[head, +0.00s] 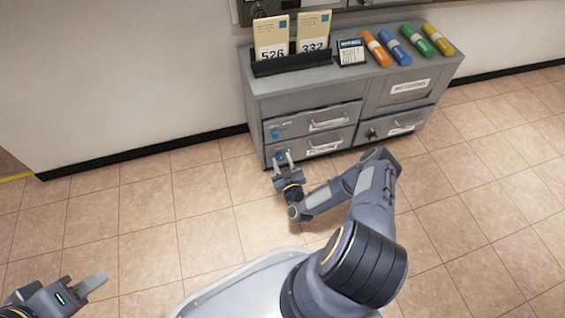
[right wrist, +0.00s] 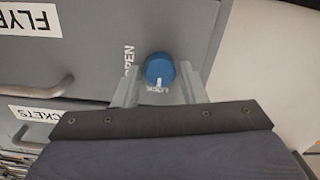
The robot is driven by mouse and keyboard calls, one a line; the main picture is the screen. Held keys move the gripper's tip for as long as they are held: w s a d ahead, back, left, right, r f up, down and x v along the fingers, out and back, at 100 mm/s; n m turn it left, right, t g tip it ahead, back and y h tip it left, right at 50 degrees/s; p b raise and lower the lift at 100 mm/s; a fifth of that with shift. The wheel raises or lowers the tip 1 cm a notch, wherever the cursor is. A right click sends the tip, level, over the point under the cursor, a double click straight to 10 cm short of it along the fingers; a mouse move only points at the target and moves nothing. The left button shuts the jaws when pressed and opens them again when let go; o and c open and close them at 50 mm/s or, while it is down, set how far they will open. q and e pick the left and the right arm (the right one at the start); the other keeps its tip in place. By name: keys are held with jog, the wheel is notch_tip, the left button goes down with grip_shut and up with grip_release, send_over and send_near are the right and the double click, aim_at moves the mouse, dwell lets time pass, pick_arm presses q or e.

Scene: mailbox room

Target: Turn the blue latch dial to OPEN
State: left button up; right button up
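The upper blue dial (head: 275,134) is on the upper left drawer. The word OPEN (right wrist: 129,61) stands to the left of the dial. My left gripper (head: 88,286) is at the lower left, far from the cabinet.
The cabinet (head: 258,88) stands against the wall, with drawer handles beside the dials. A dark knob (head: 371,134) is on the lower right drawer. Number cards (head: 272,38) in a black rack and several coloured cylinders (head: 376,49) lie on top. The tiled floor (head: 110,220) is clear.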

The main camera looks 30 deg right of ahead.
jog(key=c, duration=0.6)
jog(key=shift+m, duration=0.4)
jog(key=m, duration=0.2)
jog(key=shift+m, duration=0.4)
jog(key=m, duration=0.3)
jog(key=shift+m, duration=0.3)
jog(key=m, duration=0.5)
jog(key=shift+m, duration=0.3)
jog(key=m, duration=0.5)
